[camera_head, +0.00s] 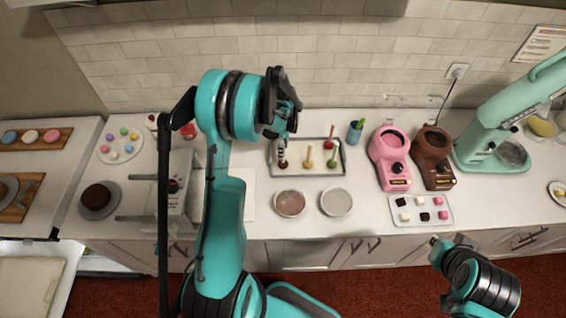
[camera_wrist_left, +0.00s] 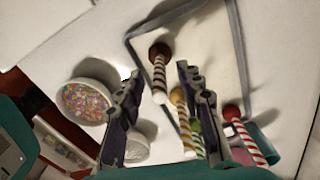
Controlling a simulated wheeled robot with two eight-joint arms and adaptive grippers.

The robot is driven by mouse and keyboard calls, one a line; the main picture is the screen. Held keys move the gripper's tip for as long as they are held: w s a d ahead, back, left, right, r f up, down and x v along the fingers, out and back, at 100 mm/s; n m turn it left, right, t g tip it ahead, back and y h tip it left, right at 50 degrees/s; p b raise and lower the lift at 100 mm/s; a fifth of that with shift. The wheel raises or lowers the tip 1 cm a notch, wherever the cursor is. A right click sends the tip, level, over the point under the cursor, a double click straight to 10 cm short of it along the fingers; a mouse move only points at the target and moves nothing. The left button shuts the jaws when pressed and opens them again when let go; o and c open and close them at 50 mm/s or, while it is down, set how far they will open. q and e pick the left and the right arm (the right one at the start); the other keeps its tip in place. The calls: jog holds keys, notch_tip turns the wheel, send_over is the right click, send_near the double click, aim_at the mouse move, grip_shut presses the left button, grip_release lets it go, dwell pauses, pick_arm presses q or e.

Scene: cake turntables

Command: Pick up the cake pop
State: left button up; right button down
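Several cake pops stand stick-up on a wire-rimmed tray (camera_head: 343,172) on the counter. The one nearest my left gripper is a dark brown cake pop (camera_wrist_left: 160,51) with a brown-and-white striped stick. My left gripper (camera_head: 289,122) is above the left side of the tray, pointing down. In the left wrist view its two fingers are apart (camera_wrist_left: 159,80), with the striped stick showing between them; I see no contact. Yellow (camera_head: 309,157), green (camera_head: 333,158) and red (camera_head: 328,143) pops stand to the right. My right arm's end (camera_head: 440,246) is low at right, its fingers unclear.
A sprinkle bowl (camera_head: 290,203) and a pale bowl (camera_head: 336,202) stand in front of the tray. A green cup (camera_head: 355,132) and pink (camera_head: 390,157) and brown (camera_head: 433,158) melting pots are to the right. A sweets tray (camera_head: 421,211) lies before the pots.

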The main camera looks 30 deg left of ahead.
pick_arm(q)
grip_shut()
jog(key=shift+r, duration=0.1)
